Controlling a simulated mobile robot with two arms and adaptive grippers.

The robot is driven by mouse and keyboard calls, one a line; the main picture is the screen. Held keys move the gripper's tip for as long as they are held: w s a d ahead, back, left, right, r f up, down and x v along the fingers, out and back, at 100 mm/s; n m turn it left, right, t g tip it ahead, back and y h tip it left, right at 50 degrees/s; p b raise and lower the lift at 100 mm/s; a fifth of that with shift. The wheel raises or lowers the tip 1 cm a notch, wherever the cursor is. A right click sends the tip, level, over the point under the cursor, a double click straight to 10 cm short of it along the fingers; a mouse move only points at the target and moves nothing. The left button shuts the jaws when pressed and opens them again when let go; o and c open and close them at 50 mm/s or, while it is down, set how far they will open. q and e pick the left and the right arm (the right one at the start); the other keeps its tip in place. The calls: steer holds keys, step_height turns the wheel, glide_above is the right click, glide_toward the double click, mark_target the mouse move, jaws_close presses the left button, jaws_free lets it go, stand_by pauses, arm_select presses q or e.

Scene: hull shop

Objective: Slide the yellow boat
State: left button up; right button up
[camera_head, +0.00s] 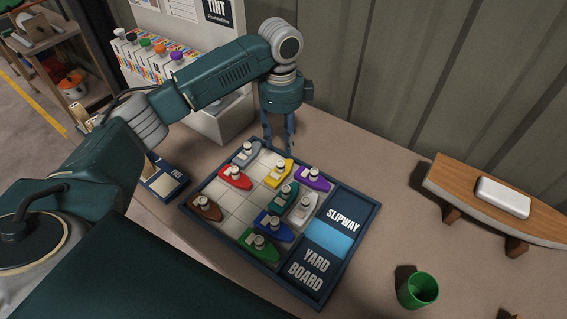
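The yellow boat (275,178) sits in the upper part of the yard board (322,291), between the red boat (236,178) and the purple boat (313,181), with the teal boat (284,199) close below it. My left gripper (279,146) points down at the board's far edge, just above the yellow boat in the picture. Its two fingers are apart with nothing seen between them. The fingertips look clear of the boat. My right gripper is out of view.
Grey (246,155), white (302,209), blue (274,229), green (259,249) and brown (205,209) boats also sit on the board. Bare squares lie at its middle left. The slipway side (345,216) is empty. A green cup (418,290) stands to the right.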

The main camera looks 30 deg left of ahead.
mark_target(281, 162)
arm_select(q)
steer(key=f, duration=0.3)
steer(key=f+p, duration=0.1)
steer(key=f, duration=0.5)
steer(key=shift+s+f+p, duration=0.25)
steer(key=shift+f+p, duration=0.05)
steer(key=shift+f, duration=0.1)
jaws_close()
